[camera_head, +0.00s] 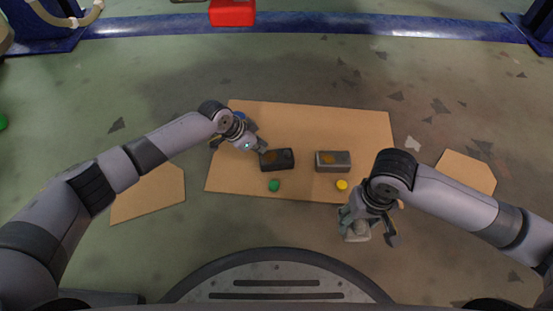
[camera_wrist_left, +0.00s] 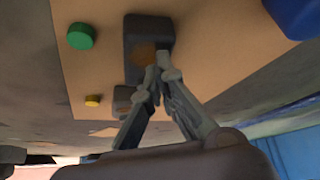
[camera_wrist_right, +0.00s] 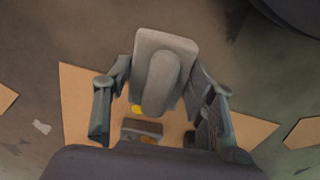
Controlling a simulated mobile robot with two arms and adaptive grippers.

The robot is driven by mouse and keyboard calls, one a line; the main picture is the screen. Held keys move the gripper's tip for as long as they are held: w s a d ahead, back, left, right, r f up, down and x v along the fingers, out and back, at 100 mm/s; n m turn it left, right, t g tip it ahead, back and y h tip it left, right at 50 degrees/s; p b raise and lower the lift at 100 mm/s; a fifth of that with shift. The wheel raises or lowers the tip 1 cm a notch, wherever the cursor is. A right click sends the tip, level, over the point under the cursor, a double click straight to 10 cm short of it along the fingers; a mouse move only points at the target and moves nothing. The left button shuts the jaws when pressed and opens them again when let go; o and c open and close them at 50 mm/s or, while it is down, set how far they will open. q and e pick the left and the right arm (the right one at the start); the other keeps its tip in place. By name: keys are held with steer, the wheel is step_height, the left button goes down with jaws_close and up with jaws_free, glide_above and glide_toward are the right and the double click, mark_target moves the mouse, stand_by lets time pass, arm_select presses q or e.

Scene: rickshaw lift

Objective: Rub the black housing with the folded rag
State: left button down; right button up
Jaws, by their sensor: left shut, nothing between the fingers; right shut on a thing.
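The black housing (camera_head: 284,166) lies on the brown board with a rusty orange-brown patch on top; it also shows in the left wrist view (camera_wrist_left: 138,32). My left gripper (camera_head: 262,150) is shut and empty, its tips at the near edge of the housing in the left wrist view (camera_wrist_left: 160,72); I cannot tell whether they touch. My right gripper (camera_head: 367,232) is shut on a grey, block-like thing with a raised ridge, apparently the folded rag (camera_wrist_right: 165,75). It holds this off the board, at the board's near right, apart from the housing.
A grey housing (camera_head: 333,168) with a similar patch sits right of the black one. A green button (camera_head: 274,185) and a yellow one (camera_head: 342,184) lie in front of them on the board (camera_head: 300,118). Smaller board pieces lie left (camera_head: 150,195) and right (camera_head: 465,172).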

arm_select(q)
steer(key=shift+f+b, duration=0.7)
steer(key=shift+f, duration=0.4)
arm_select(e)
steer(key=shift+f, duration=0.75)
arm_select(q)
steer(key=shift+r, duration=0.1)
arm_select(e)
steer(key=shift+r, duration=0.1)
